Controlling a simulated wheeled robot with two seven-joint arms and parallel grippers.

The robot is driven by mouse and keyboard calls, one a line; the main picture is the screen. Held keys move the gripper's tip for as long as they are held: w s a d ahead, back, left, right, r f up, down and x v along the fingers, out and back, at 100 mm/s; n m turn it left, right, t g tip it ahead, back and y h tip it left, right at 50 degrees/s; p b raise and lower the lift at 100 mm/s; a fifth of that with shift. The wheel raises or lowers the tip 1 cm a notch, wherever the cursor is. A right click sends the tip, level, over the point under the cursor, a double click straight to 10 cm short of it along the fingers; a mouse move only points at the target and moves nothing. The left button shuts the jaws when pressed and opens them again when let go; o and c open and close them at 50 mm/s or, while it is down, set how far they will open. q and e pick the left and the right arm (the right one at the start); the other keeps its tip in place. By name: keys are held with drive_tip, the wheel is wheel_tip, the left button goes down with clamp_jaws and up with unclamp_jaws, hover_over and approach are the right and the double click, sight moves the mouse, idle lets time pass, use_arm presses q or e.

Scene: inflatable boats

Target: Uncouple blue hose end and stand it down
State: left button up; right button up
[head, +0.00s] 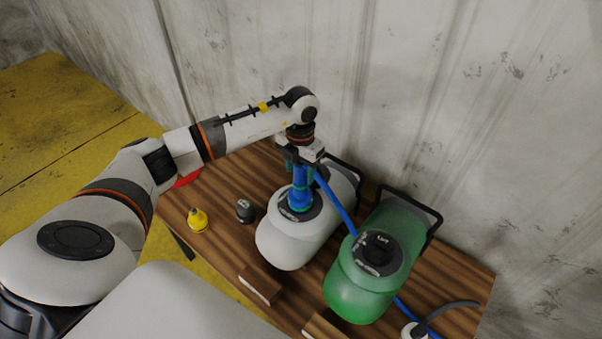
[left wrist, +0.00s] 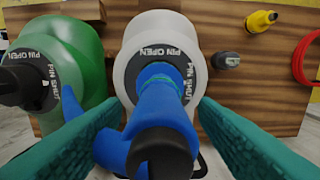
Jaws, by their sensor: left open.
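The blue hose end (head: 300,196) stands upright on the valve of the white boat tank (head: 283,247). The left wrist view shows the hose end (left wrist: 163,105) from above, seated inside a dark ring marked PIN OPEN and PIN SHUT. My left gripper (head: 301,166) is over it from above. Its teal fingers are open, one on each side of the hose end, with a gap visible at the fingertips. The blue hose (head: 337,204) leaves the side of the hose end and runs behind the green tank (head: 352,290). My right gripper is not in view.
The green tank carries a black cap (head: 380,247). A yellow cap (head: 197,219) and a dark grey cap (head: 245,210) stand on the wooden table (head: 222,187), left of the white tank. Wooden blocks (head: 260,287) lie at the front edge. A grey wall rises behind.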

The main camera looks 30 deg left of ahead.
use_arm(q)
drive_tip(key=shift+c, duration=0.5)
drive_tip(key=c, duration=1)
drive_tip(key=shift+r+p, duration=0.5)
drive_tip(key=shift+r, duration=0.3)
drive_tip(key=shift+r+p, duration=0.8)
drive_tip(key=shift+r, duration=0.5)
